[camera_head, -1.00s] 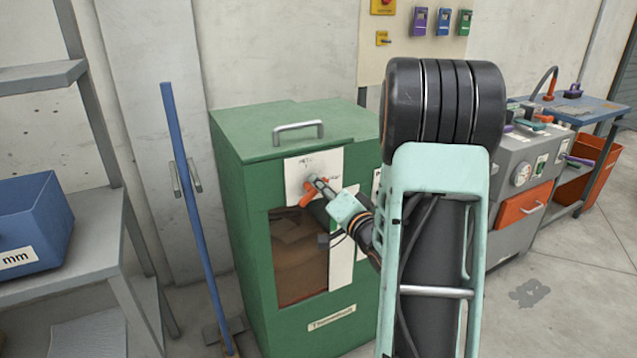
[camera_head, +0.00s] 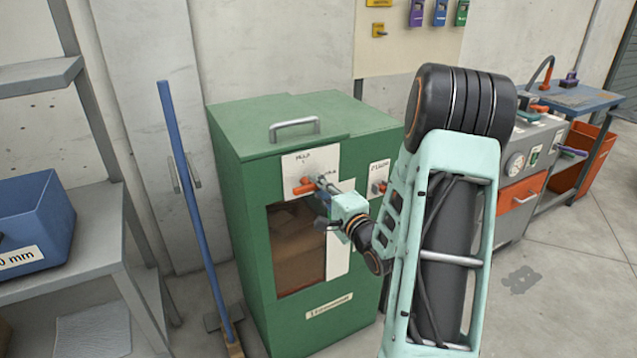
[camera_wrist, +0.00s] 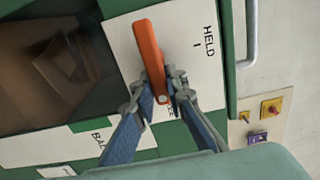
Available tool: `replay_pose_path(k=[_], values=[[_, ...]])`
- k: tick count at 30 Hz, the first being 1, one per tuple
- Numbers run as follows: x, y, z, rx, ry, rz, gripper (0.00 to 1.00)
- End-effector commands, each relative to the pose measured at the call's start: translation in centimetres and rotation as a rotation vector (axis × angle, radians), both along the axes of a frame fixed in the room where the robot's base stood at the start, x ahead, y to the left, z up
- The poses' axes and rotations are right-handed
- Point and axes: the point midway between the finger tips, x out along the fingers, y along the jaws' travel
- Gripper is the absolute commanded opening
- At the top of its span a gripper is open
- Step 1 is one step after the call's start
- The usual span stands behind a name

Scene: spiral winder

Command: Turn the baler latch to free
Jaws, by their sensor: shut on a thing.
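The baler is a green cabinet (camera_head: 235,215) with a dark window (camera_head: 290,245). Its latch is an orange handle (camera_head: 303,187) on a white plate (camera_head: 297,160) above the window. In the wrist view the latch handle (camera_wrist: 148,48) lies between my fingers, and the plate (camera_wrist: 195,60) reads HELD beside it. A second word on the plate is mostly hidden by a finger. My gripper (camera_head: 322,182) reaches in from the right and is shut on the handle. The fingers also show in the wrist view (camera_wrist: 158,90), at the handle's near end.
A second white plate with a red control (camera_head: 380,187) is on the cabinet's right, close to my arm. A lid handle (camera_head: 294,128) tops the cabinet. A blue-handled broom (camera_head: 190,200) leans at left, beside a shelf with a blue bin (camera_head: 35,225). A grey machine (camera_head: 525,165) stands at right.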

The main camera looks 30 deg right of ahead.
Motion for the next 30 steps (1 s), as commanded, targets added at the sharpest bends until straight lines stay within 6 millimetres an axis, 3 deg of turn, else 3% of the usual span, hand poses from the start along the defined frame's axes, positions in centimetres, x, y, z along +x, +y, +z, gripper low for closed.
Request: replay_pose_path(k=[14,15,19,30], values=[[-0.02,0.04,-0.1,0.016,0.002,0.001,0.0],[-0.02,0.04,-0.1,0.016,0.002,0.001,0.14],[-0.01,0.04,-0.09,0.015,0.002,0.001,0.29],[-0.45,-0.06,-0.08,0.014,0.001,-0.001,0.3]])
